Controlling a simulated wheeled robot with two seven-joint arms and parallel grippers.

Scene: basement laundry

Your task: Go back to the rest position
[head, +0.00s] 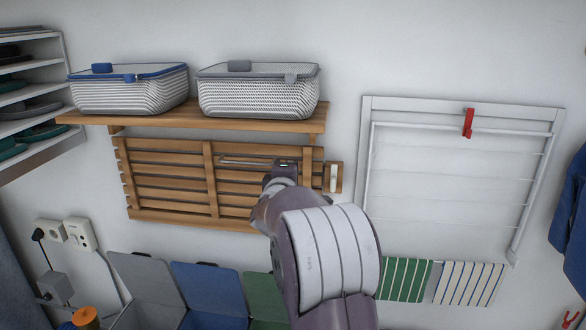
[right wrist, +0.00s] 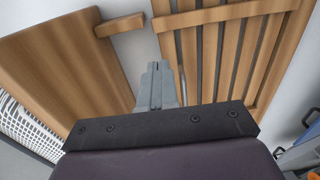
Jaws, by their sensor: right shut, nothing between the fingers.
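My right arm rises from the bottom middle of the head view, and its gripper (head: 284,164) is in front of the slatted wooden panel (head: 165,190) under the wall shelf. The right wrist view shows the grey fingers (right wrist: 155,75) together, with nothing between them. The slatted panel (right wrist: 222,50) and a plain wooden board (right wrist: 60,70) are beyond the fingers there. I cannot tell from these views how far the fingertips are from the wood. My left gripper is not in view.
A wooden shelf (head: 200,119) holds a blue-rimmed basket (head: 130,95) and a grey-rimmed basket (head: 258,97). A white drying rack (head: 365,140) with a red peg (head: 468,123) hangs to the right. Open bins (head: 210,290) stand below.

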